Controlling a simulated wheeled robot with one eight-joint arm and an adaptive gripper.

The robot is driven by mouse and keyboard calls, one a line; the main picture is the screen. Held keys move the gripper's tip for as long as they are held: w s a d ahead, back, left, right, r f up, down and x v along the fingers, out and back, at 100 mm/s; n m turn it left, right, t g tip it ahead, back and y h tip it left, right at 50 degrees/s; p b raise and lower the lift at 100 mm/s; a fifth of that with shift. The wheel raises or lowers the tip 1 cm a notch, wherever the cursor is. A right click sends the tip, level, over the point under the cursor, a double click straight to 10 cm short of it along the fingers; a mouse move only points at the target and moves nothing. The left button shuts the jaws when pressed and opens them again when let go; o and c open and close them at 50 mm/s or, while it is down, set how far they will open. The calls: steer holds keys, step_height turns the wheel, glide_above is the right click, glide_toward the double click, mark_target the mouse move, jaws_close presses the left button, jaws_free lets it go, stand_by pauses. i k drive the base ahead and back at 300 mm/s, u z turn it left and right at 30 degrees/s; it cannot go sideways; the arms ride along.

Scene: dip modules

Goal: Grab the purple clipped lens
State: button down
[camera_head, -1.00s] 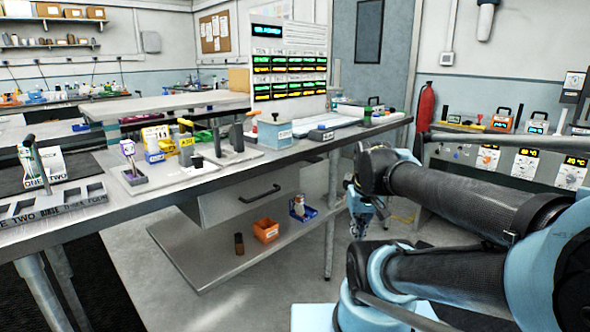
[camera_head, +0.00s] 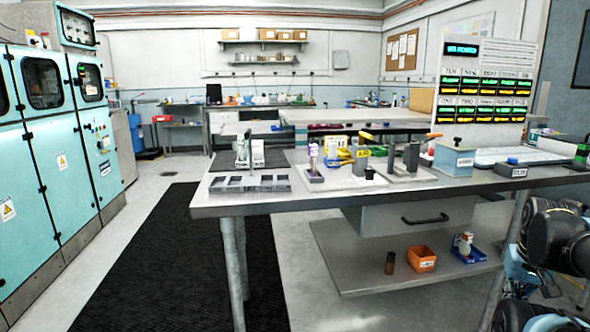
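A small upright item with a purple top (camera_head: 313,151) stands in a dark grey holder (camera_head: 315,178) on the near workbench (camera_head: 300,203), left of the middle of its top. It is the likeliest purple clipped lens, but it is too small for me to make out a lens or clip. My arm shows at the right edge. What looks like my gripper (camera_head: 518,268) hangs low there, right of the bench and far from the purple item. Its fingers are too small and partly cut by the arm to read.
A slotted grey tray (camera_head: 250,184) lies at the bench's left end. Blue and yellow bins (camera_head: 340,157), a stand with handled tools (camera_head: 408,160) and a blue-grey box (camera_head: 453,160) share the top. A lower shelf holds an orange bin (camera_head: 421,259). Floor left of the bench is clear.

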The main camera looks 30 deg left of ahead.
mark_target(312, 149)
steer(key=u, duration=1.5)
